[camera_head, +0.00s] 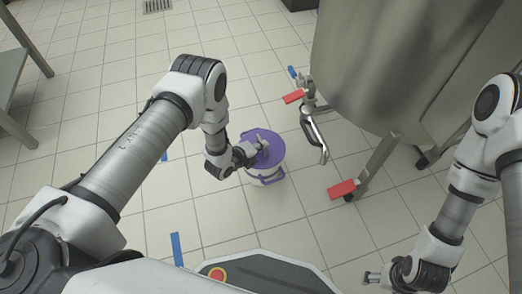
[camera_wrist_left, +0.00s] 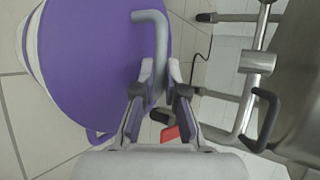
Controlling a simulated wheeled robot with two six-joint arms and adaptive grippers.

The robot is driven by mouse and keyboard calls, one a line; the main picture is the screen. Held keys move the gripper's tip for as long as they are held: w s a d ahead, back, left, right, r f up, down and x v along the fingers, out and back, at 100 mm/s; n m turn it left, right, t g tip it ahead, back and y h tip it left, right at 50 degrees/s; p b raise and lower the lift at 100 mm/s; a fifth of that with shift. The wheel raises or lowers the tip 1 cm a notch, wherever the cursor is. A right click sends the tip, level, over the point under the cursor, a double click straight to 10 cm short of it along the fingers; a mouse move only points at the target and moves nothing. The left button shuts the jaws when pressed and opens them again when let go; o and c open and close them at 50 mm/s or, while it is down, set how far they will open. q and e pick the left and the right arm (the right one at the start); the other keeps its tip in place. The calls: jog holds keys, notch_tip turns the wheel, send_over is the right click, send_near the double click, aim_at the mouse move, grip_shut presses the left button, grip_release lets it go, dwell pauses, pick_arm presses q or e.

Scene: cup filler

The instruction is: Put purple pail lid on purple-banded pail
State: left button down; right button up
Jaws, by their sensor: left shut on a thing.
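The purple pail lid (camera_head: 262,143) is a round disc with a grey bar handle (camera_wrist_left: 152,38). My left gripper (camera_head: 260,147) is shut on that handle. The fingertips (camera_wrist_left: 160,78) also close on it in the left wrist view. The white purple-banded pail (camera_head: 266,177) stands on the floor directly under the lid, mostly hidden by it. The lid is at the pail's rim, but I cannot tell whether it touches all round. My right gripper (camera_head: 373,278) is far off at the lower right, holding nothing visible; its jaw opening is unclear.
A large steel tank (camera_head: 380,60) on legs stands at the right. Its outlet valve and curved pipe (camera_head: 314,135) reach close to the pail's right side. A metal table (camera_head: 15,90) is at the far left.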

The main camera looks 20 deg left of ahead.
pick_arm(q)
jog(key=shift+f, duration=0.1)
jog(key=c, duration=1.2)
grip_release()
